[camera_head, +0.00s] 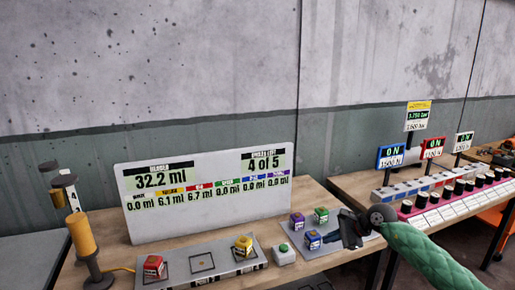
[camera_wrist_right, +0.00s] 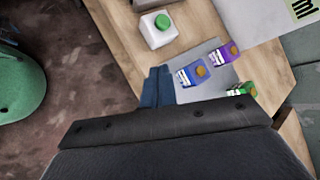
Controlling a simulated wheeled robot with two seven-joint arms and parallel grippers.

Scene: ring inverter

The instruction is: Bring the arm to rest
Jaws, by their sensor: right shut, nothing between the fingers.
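My right arm (camera_head: 430,255), green and padded, comes in from the lower right. My right gripper (camera_head: 345,238) is shut and empty, over the right end of the wooden table. In the right wrist view the dark blue fingers (camera_wrist_right: 157,88) are together, beside the blue cube in the picture. The blue cube (camera_head: 312,240), purple cube (camera_head: 297,221) and green cube (camera_head: 321,215) sit on a grey plate (camera_head: 276,231) left of the gripper. I cannot tell whether the gripper touches the plate. My left gripper is not in view.
A white display board (camera_head: 215,220) reads 32.2 ml and 4 of 5. A red cube (camera_head: 154,267) and a yellow cube (camera_head: 243,246) stand on a grey tray (camera_head: 215,272). A second table (camera_head: 345,186) bears meters and racks.

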